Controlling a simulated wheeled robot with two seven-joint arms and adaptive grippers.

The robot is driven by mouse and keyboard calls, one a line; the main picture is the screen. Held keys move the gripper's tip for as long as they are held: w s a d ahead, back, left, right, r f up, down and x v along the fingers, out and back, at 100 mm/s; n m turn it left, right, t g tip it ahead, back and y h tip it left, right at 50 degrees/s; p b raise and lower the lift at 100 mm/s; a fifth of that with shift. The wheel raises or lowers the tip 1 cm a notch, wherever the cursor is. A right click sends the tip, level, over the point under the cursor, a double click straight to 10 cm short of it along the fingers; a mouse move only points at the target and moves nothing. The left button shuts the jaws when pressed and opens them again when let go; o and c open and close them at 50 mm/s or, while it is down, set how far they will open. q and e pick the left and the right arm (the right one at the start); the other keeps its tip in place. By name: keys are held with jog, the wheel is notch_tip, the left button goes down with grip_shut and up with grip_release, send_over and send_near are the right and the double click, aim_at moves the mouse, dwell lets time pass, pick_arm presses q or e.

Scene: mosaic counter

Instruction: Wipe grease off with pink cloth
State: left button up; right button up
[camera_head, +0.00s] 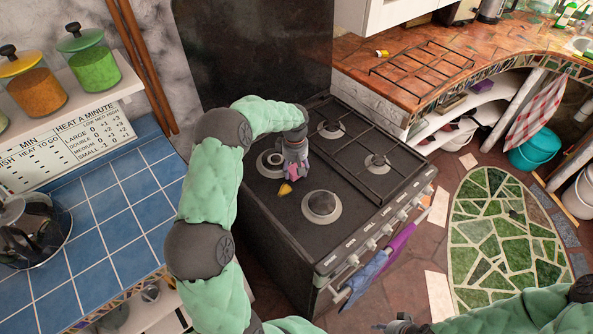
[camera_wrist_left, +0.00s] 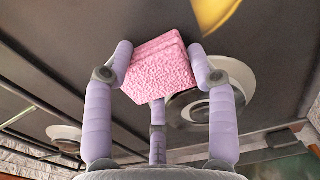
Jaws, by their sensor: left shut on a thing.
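My left gripper (camera_head: 293,166) is over the stove top, its fingers closed around a pink cloth (camera_wrist_left: 160,68). The cloth is folded and textured in the left wrist view, and only a small part of it shows in the head view. A yellow grease spot (camera_head: 286,189) lies on the dark stove (camera_head: 270,203), just in front of the cloth and beside it. The yellow spot also shows at the top edge of the left wrist view (camera_wrist_left: 214,12). I cannot tell whether the cloth touches the stove. My right gripper (camera_head: 400,326) is at the bottom edge, partly cut off.
Burners surround the left gripper, and a black grate (camera_head: 372,150) covers the stove's right side. Another grate (camera_head: 422,67) lies on the counter by a small yellow item (camera_head: 382,53). Blue and purple towels (camera_head: 366,276) hang at the stove front. Blue tiled counter (camera_head: 105,215) is left.

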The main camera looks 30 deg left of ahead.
aim_at(314, 186)
pick_arm(q)
jog(key=shift+w+d+f, duration=0.1)
jog(key=shift+w+d, duration=0.05)
jog(key=shift+w, duration=0.3)
jog(key=shift+w+d+f, duration=0.1)
jog(key=shift+w+d, duration=0.05)
jog(key=shift+w, duration=0.3)
jog(key=shift+s+d, duration=0.4)
jog(key=shift+d, duration=0.85)
jog(key=shift+s+d, duration=0.4)
jog(key=shift+d, duration=0.9)
jog(key=shift+s+d, duration=0.4)
jog(key=shift+d, duration=0.85)
jog(key=shift+r, duration=0.1)
jog(key=shift+w+a+r+p, duration=0.1)
jog(key=shift+r+p, duration=0.25)
jog(key=shift+r, duration=0.2)
jog(key=shift+r+p, duration=1.5)
jog(key=shift+r, duration=1)
jog(key=shift+r, duration=0.1)
notch_tip(314, 186, up, 3)
jog(key=shift+f+p, duration=0.1)
jog(key=shift+p, duration=0.85)
